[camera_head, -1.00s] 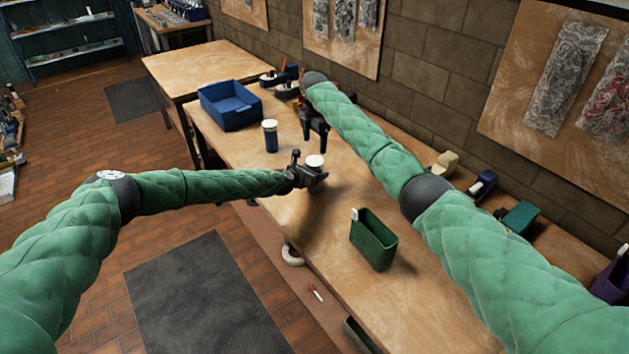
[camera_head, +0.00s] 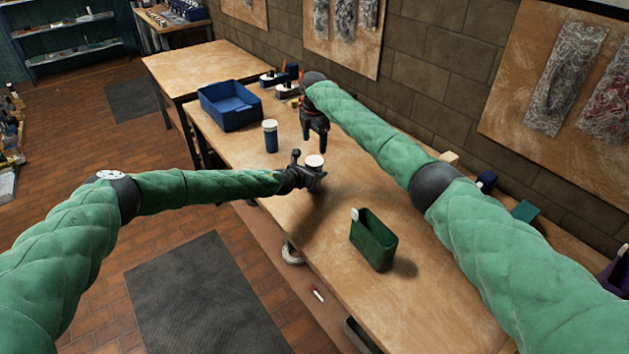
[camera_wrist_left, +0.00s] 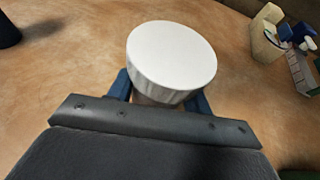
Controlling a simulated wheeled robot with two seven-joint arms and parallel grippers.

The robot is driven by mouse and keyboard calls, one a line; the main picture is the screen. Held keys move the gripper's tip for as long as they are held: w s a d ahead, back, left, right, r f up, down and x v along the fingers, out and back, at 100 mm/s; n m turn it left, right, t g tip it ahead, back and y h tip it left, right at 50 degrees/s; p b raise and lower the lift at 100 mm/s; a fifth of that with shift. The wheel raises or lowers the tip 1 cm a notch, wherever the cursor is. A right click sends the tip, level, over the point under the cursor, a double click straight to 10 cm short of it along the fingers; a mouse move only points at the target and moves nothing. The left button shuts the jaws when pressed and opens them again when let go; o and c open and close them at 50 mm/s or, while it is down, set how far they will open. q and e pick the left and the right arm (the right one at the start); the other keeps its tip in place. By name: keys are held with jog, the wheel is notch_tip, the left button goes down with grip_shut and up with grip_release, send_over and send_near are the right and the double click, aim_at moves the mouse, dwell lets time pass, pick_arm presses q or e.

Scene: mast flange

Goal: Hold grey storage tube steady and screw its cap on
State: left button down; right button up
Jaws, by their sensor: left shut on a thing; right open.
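My left gripper (camera_head: 312,180) is shut on the storage tube, just above the bench. The tube's white cap (camera_head: 315,161) shows on top; in the left wrist view the cap (camera_wrist_left: 172,52) fills the space above the two blue fingers. Only a narrow strip of the tube's body shows under the cap, so I cannot tell its colour or how tightly the cap sits. My right gripper (camera_head: 314,140) is open and empty, pointing down above the bench, behind the held tube and apart from it.
A dark blue tube with a white lid (camera_head: 270,136) stands upright on the bench, left of my right gripper. A blue bin (camera_head: 230,108) sits at the far end. A green bin (camera_head: 372,240) stands nearer. The bench between them is largely clear.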

aim_at(314, 160)
jog(key=shift+f, duration=4.05)
jog(key=c, duration=1)
jog(key=m, duration=0.6)
jog(key=shift+m, duration=0.3)
